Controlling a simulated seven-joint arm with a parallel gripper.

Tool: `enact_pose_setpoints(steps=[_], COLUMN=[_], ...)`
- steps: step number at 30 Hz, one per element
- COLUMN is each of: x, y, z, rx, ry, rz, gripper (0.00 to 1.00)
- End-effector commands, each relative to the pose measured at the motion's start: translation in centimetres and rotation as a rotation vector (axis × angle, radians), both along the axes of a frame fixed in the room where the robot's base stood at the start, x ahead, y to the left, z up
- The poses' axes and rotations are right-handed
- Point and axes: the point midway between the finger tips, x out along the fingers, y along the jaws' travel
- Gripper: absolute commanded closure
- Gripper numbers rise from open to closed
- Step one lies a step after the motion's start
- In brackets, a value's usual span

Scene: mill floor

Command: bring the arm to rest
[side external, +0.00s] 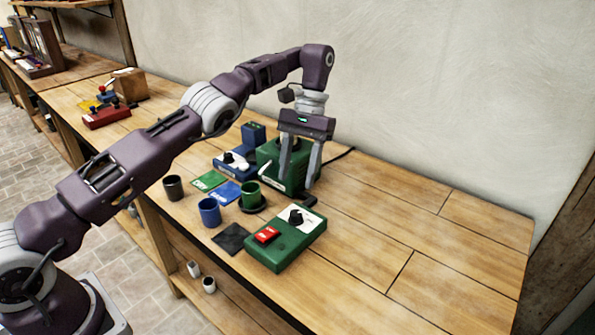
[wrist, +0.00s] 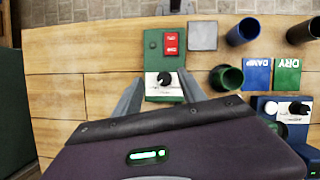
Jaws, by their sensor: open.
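My gripper (side external: 299,184) is open and empty, with its fingers pointing down over the bench. In the side view it hangs in front of a large green machine (side external: 268,158) and behind a green control box (side external: 290,250). The wrist view shows my gripper (wrist: 162,70) with its two fingers spread and this control box (wrist: 153,47) between and beyond them. The box has a red switch (side external: 267,234) and a black knob on a white plate. I cannot tell the exact height of the fingertips above the bench.
A green cup (side external: 250,194) stands at a black saucer, near a blue cup (side external: 209,212) and a dark cup (side external: 173,188). Green (side external: 209,181) and blue (side external: 226,193) cards and a dark square (side external: 232,238) lie nearby. The wooden bench (side external: 440,262) is clear at right.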

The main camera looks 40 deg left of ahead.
Motion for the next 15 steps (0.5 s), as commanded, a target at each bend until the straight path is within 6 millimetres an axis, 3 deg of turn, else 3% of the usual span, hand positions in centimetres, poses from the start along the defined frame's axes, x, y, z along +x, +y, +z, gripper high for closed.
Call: enact_pose_setpoints(steps=[8, 11, 15], x=[0.1, 0.1, -2.6], y=[0.2, 0.8, 2.0], z=[0.8, 4.8, 13.0], rx=[-0.003, -0.021, -0.053], ry=[-0.015, -0.086, -0.25], rz=[0.009, 0.05, 0.109], gripper=[0.52, 0.52, 0.52])
